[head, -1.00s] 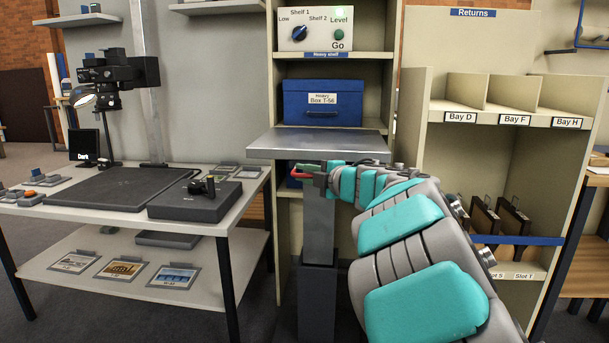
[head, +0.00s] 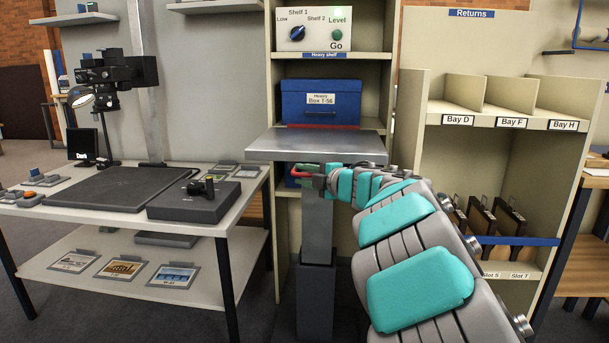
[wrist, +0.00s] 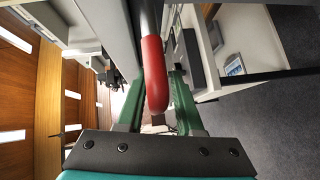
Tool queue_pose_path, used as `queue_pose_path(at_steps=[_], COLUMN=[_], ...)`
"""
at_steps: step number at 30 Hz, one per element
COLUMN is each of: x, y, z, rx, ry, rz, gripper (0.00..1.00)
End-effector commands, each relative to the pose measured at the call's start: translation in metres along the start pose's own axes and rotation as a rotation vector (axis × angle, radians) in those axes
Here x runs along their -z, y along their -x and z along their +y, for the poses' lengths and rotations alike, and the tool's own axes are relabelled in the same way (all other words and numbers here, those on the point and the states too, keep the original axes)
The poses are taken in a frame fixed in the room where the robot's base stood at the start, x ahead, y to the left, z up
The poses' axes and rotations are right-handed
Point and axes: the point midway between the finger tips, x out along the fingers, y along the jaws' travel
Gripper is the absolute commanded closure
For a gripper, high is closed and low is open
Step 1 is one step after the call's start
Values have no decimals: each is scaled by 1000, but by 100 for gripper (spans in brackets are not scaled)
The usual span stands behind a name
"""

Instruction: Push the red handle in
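The red handle (wrist: 153,75) runs down the middle of the wrist view on a grey rod, with its rounded end toward my palm. My gripper (wrist: 156,95) has its green fingers on either side of the handle, with a visible gap on the left, so it looks open around it. In the head view the red handle (head: 310,172) shows as a small red piece at my gripper (head: 306,173), just under the grey lift platform (head: 318,146). My fingers and wrist partly hide it there.
The blue Heavy Box T-56 (head: 321,103) sits on the shelf behind the platform, with a red strip along its base. A control panel (head: 318,28) is above. A work table (head: 60,208) stands left and the returns shelving (head: 500,170) right, close to my arm.

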Motion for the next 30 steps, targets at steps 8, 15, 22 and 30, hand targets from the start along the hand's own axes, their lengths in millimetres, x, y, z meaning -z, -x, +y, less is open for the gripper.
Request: queue_pose_path(at_steps=[8,15,22,30], x=[0,0,0,0], y=[1,9,37,74], z=[3,4,4,2], rx=[-4,-5,-5,-4], ry=[0,0,1,0], rz=[0,-2,-4,-3], gripper=[55,55,55,55])
